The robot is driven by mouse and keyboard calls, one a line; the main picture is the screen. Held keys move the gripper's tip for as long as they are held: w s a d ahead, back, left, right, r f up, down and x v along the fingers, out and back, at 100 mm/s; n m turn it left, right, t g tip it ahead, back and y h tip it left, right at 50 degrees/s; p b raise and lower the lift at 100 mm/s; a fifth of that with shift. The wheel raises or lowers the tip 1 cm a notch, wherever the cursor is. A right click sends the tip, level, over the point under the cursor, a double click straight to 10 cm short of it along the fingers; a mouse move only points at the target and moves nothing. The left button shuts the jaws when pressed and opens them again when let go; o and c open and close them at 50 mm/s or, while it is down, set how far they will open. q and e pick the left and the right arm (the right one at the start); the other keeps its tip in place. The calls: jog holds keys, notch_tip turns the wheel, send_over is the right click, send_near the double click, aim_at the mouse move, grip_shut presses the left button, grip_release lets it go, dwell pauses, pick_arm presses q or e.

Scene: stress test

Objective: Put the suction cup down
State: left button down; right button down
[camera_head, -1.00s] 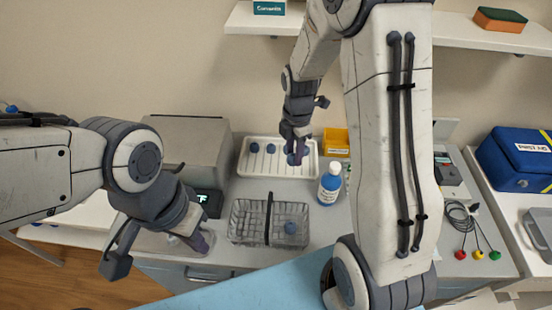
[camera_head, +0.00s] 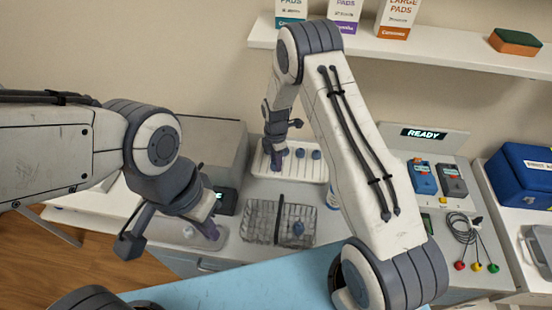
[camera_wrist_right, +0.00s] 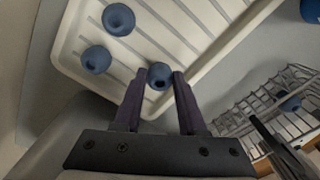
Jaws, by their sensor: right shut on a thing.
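In the right wrist view, a blue suction cup (camera_wrist_right: 159,77) sits between the purple fingertips of my right gripper (camera_wrist_right: 160,78). The gripper is shut on it, over the edge part of the cream tray (camera_wrist_right: 62,42). Whether the cup touches the tray I cannot tell. Two more blue cups (camera_wrist_right: 97,59) (camera_wrist_right: 118,19) stand in the tray. In the head view my right gripper (camera_head: 277,160) is at the left part of the tray (camera_head: 320,176), and its fingers hide the held cup. My left gripper (camera_head: 209,227) is low at the left, its finger gap unclear.
A wire basket (camera_head: 262,236) with a blue cup (camera_head: 298,229) in it stands in front of the tray. A grey box-shaped device (camera_head: 195,150) is left of the tray. My right arm covers the counter on the tray's right, hiding most of a bottle (camera_head: 333,195).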

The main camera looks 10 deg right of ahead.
jog(key=shift+f, duration=0.25)
jog(key=shift+f, duration=0.2)
jog(key=c, duration=0.8)
grip_release()
jog(key=shift+o, duration=0.2)
jog(key=shift+r, duration=0.1)
